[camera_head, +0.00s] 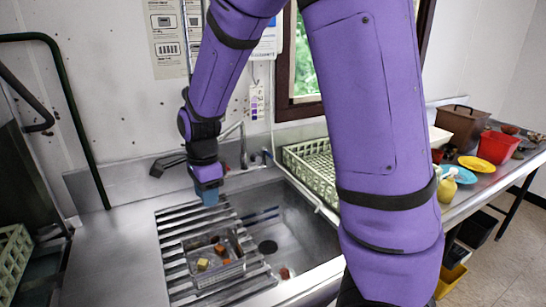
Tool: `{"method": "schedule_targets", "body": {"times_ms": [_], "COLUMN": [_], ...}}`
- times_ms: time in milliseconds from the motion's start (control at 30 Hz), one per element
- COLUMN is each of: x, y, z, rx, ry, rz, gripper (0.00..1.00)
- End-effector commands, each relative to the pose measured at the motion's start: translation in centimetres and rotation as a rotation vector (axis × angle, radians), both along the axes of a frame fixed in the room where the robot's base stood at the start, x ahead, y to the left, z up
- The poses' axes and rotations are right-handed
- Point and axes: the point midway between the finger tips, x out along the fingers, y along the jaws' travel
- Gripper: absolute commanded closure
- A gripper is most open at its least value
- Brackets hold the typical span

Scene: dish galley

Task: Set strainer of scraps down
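The strainer (231,270) is a small, pale, box-shaped basket with yellow and brown scraps (203,264) in it. It shows over the slatted metal rack (178,268) that spans the left part of the sink (307,233). It looks level and seems to rest on the slats, but I cannot tell for sure. My gripper (208,198) points down above the rack's far end, behind the strainer and apart from it in the picture. Its tip looks blue; the fingers are too small to tell whether they are open or shut.
A reddish scrap (284,273) lies in the sink near the drain (268,247). A faucet (242,150) stands at the back. A pale green dish rack (312,165) is right of the sink. A red bin (497,147) and plates crowd the right counter. The left counter (115,255) is clear.

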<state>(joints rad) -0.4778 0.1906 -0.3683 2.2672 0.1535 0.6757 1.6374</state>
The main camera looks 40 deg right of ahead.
Motion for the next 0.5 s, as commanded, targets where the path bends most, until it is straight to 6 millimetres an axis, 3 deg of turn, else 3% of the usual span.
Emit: {"method": "schedule_targets", "body": {"times_ms": [200, 500], "x": [-3.5, -9.8], "y": [-1.8, -4.1], "z": [6.1, 12.8], "rx": [0.043, -0.018], "ry": [-0.103, -0.262], "rz": [0.326, 0.809], "gripper": [0.66, 0.66]}}
